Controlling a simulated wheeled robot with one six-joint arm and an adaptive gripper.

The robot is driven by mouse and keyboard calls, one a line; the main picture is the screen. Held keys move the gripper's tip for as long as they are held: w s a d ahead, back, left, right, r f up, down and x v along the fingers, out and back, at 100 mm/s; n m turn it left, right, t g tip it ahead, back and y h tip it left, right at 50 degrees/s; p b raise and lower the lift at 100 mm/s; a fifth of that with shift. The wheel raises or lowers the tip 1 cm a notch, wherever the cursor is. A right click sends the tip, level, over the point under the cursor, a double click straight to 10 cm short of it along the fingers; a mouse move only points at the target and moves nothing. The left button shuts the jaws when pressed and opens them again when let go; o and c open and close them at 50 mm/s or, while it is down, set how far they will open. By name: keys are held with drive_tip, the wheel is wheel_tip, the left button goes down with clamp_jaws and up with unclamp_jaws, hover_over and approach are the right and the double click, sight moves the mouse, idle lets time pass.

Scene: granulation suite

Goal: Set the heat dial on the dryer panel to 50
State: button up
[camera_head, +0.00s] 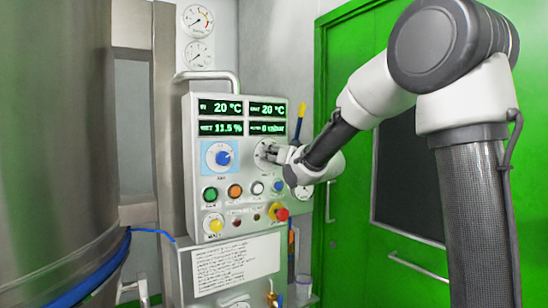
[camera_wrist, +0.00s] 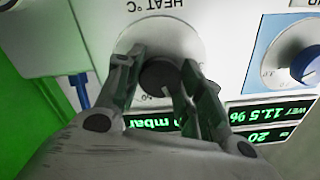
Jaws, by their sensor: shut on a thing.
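The dryer panel (camera_head: 195,165) is a pale box. Its heat dial (camera_head: 261,147) is on the right, below the displays. In the wrist view the picture is upside down, and the dial's dark knob (camera_wrist: 160,76) stands on a round white plate marked HEAT °C. My gripper (camera_wrist: 157,66) is shut on that knob, one finger on each side. In the head view my gripper (camera_head: 274,153) reaches the dial from the right and hides much of it. The dial's pointer and most of its scale are hidden, so I cannot read the setting.
A blue knob (camera_head: 222,158) on a light blue plate sits left of the heat dial. Displays (camera_head: 242,117) read 20 °C, 20 °C, 11.5 % and 0 mbar. Below are several coloured buttons and a red knob (camera_head: 282,214). A steel vessel (camera_head: 50,140) stands left, a green door (camera_head: 350,235) right.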

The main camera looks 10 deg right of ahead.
drive_tip(key=shift+m, duration=5.1)
drive_tip(key=shift+f, duration=0.1)
drive_tip(key=o, duration=1)
drive_tip(key=v, duration=1.2)
